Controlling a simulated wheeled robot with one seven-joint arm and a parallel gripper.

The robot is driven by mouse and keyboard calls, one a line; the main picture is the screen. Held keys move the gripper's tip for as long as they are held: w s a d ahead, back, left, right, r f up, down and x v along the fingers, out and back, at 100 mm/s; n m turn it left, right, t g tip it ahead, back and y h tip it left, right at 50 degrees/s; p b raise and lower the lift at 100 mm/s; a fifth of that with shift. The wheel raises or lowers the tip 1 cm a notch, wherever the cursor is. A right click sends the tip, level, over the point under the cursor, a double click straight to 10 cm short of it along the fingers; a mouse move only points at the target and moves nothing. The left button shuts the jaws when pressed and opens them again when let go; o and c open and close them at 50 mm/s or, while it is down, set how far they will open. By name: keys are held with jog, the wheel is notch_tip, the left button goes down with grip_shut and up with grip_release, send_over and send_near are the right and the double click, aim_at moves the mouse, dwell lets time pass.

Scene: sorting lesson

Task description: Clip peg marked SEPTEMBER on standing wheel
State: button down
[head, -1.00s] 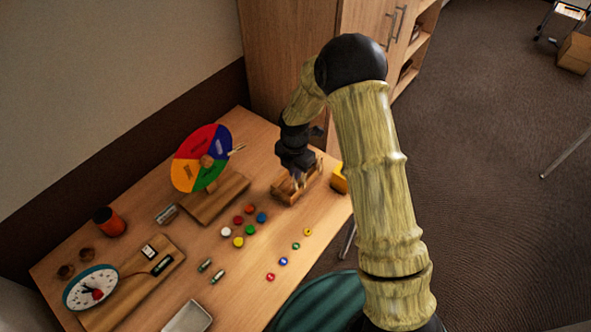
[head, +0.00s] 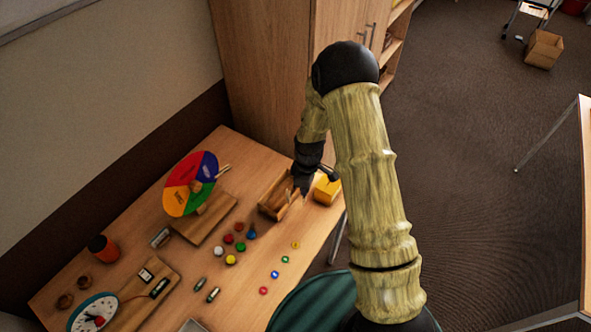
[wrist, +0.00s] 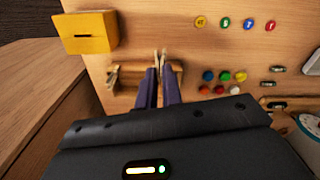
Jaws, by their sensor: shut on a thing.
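The standing wheel (head: 190,184), with red, blue, green and orange sectors, stands upright on a wooden base (head: 206,219) at the back left in the head view. One pale peg (head: 223,171) sticks out from its upper right rim. A wooden box (head: 270,209) lies to its right and also shows in the wrist view (wrist: 126,82). My gripper (head: 301,190) is at the box's right end. In the wrist view my gripper (wrist: 160,74) is shut on a light wooden peg (wrist: 160,57). No marking on the held peg is readable.
A yellow slotted box (head: 327,189) stands close to the right of my gripper. Several coloured counters (head: 239,247) and small discs (head: 274,275) lie in front. A cabinet rises behind.

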jog(key=s+d+r+m+p, duration=0.2)
jog(key=d+m+p, duration=0.3)
jog(key=m, duration=0.8)
jog(key=shift+s+d+r+p, duration=0.35)
jog(key=shift+d+r, duration=0.2)
jog(key=shift+d, duration=0.6)
jog(key=shift+a, duration=0.2)
